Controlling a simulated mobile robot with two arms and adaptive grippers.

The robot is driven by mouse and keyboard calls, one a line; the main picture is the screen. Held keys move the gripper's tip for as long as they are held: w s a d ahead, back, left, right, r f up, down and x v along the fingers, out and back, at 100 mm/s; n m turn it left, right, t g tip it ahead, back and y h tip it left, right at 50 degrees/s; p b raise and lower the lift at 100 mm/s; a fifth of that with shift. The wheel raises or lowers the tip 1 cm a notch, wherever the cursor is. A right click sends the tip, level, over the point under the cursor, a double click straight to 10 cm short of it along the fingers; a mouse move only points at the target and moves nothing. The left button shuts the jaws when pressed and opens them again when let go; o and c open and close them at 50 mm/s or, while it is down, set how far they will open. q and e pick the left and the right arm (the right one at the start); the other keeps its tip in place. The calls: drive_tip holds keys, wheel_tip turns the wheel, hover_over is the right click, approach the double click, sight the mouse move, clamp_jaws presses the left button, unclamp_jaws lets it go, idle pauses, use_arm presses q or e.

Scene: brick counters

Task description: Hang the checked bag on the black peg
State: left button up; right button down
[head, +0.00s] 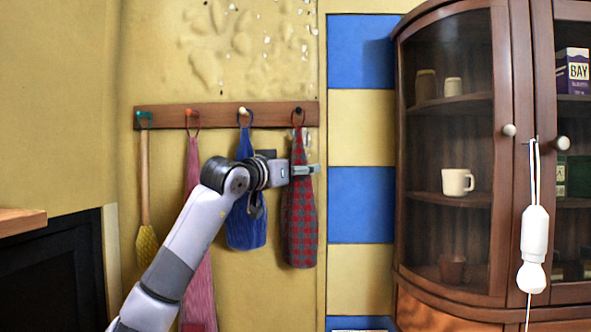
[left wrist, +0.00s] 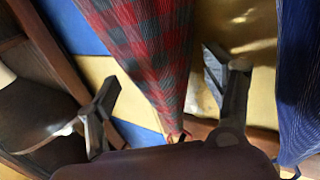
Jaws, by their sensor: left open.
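The red and grey checked bag (head: 301,228) hangs straight down at the right end of the wooden rack. Its red loop is around or at the black peg (head: 299,111); the exact contact is too small to tell. My left gripper (head: 305,170) is in front of the bag's upper part, below the peg. In the left wrist view the checked bag (left wrist: 150,45) runs between the two spread fingers of my left gripper (left wrist: 160,75), with a visible gap on each side. My right gripper is not in view.
The wooden rack (head: 218,116) also holds a blue bag (head: 246,228), a pink cloth (head: 197,290) and a yellow-headed tool (head: 146,245). A glass-fronted cabinet (head: 450,130) stands at the right, with a white lamp (head: 534,235) hanging at its doors. Striped wall lies between.

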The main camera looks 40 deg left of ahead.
use_arm(q)
drive_tip(key=s+d, duration=0.2)
drive_tip(key=s, duration=0.9)
drive_tip(key=shift+s+f, duration=0.4)
